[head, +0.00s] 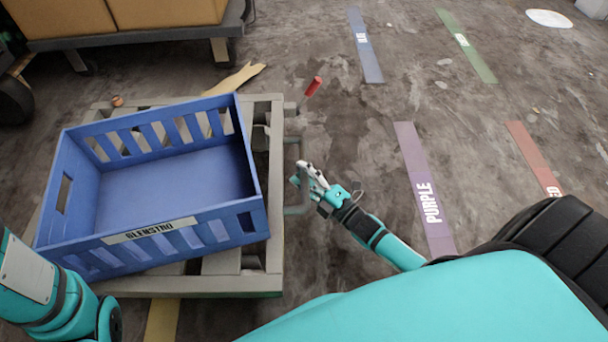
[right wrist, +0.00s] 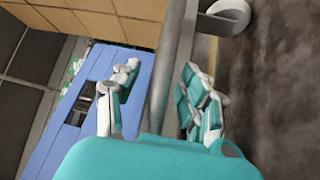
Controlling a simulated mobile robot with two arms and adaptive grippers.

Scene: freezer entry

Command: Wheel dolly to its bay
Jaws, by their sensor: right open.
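The dolly is a grey slatted platform (head: 222,284) with a blue slatted crate (head: 245,190) on it. The crate is labelled GLENSTRO and looks empty from above. A grey bar handle (head: 297,209) sticks out from the dolly's right side. My right gripper (head: 301,176) is at this handle, its fingers open. In the right wrist view the grey handle bar (right wrist: 172,60) runs between the spread fingers of the gripper (right wrist: 160,78); whether they touch it I cannot tell. My left arm shows at the lower left, but its gripper is out of view.
Floor strips mark bays: purple (head: 422,175), red (head: 532,155), blue (head: 364,45) and green (head: 465,45). A yellow strip (head: 162,322) shows at the dolly's front. A cart with cardboard boxes (head: 120,18) stands behind left. Floor rightward is mostly clear.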

